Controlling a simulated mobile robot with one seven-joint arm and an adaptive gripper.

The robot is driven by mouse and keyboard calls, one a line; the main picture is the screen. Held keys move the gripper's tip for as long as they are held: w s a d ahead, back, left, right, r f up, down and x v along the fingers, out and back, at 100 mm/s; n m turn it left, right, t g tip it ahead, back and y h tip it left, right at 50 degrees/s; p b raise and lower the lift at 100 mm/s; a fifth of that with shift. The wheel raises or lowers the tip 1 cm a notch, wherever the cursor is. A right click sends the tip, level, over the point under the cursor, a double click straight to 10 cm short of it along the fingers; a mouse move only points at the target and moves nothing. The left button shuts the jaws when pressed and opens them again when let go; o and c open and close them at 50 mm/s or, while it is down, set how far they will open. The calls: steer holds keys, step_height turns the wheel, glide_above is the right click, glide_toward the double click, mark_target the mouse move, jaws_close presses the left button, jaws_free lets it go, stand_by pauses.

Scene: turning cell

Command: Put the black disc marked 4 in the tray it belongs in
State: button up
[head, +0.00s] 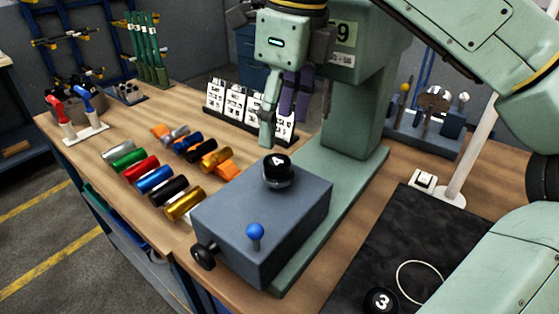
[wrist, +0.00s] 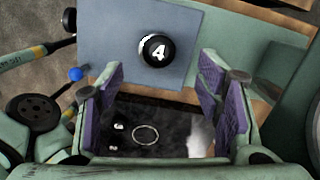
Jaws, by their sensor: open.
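The black disc marked 4 (head: 277,168) sits on top of a grey-blue box (head: 225,215) with a black side knob and a blue ball knob. In the wrist view the disc (wrist: 157,50) lies beyond my fingertips, its white 4 facing up. My gripper (head: 283,118) hangs above and behind the disc in the head view, apart from it. Its purple-padded fingers stand wide apart and empty in the wrist view (wrist: 162,92). I cannot make out a tray marked for the disc.
A dark mat (head: 375,235) at right carries a white ring and a black disc marked 3 (head: 380,301). Coloured cylinders (head: 155,180) lie left of the box. White number cards (head: 235,103) stand behind. A green machine column (head: 350,100) rises close behind the box.

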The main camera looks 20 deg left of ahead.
mark_target(277, 161)
steer(key=shift+a+f+p, duration=0.15)
steer(key=shift+f+p, duration=0.35)
steer(key=shift+f, duration=1.2)
steer(key=shift+a+f+p, duration=0.15)
steer(key=shift+f+p, duration=0.3)
steer(key=shift+f, duration=1.25)
jaws_close()
steer(key=shift+r, duration=0.1)
